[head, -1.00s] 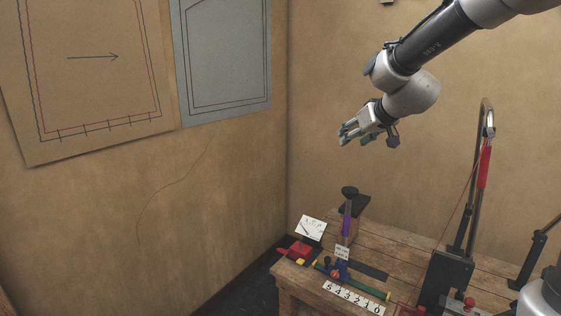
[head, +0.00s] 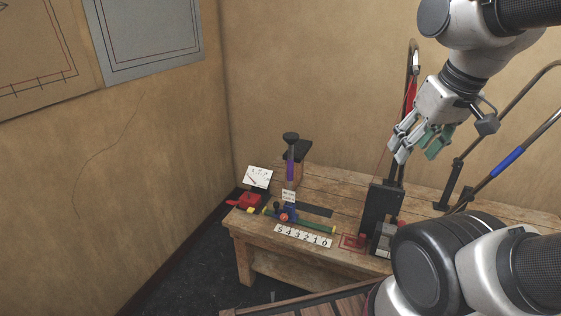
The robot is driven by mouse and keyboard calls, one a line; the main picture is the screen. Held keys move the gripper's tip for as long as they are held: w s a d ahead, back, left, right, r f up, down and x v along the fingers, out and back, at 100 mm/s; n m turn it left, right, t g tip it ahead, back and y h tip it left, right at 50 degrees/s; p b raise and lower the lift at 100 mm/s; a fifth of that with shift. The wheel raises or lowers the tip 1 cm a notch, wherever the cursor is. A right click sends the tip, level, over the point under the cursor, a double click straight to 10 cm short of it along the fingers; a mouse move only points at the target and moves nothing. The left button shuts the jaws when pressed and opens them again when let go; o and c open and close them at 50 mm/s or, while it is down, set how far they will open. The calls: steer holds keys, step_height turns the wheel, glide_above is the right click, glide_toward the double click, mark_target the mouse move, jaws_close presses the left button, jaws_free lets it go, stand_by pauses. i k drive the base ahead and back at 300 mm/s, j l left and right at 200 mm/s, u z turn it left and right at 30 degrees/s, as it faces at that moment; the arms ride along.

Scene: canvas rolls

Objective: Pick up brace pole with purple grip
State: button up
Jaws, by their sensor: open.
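The brace pole with the purple grip (head: 290,168) stands upright near the left end of the wooden workbench (head: 345,185). It has a dark round cap on top, and its lower end is hidden behind a small white label. My gripper (head: 418,148) is open and empty, its fingers pointing down. In the picture it is well to the right of the purple grip and a little higher, in front of the upright pole with a red grip (head: 410,97).
A pole with a blue grip (head: 507,162) leans at the right. A dark block (head: 381,206) stands mid-bench. A white dial card (head: 258,177), red block (head: 250,200) and number strip (head: 303,236) lie at the left. My arm hides the bench's right front.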

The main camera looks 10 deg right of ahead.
mark_target(290, 138)
steer(key=i+j, duration=0.4)
steer(key=i, duration=0.15)
steer(key=i+j, duration=0.45)
steer(key=i+l+z, duration=0.05)
steer(key=i, duration=0.05)
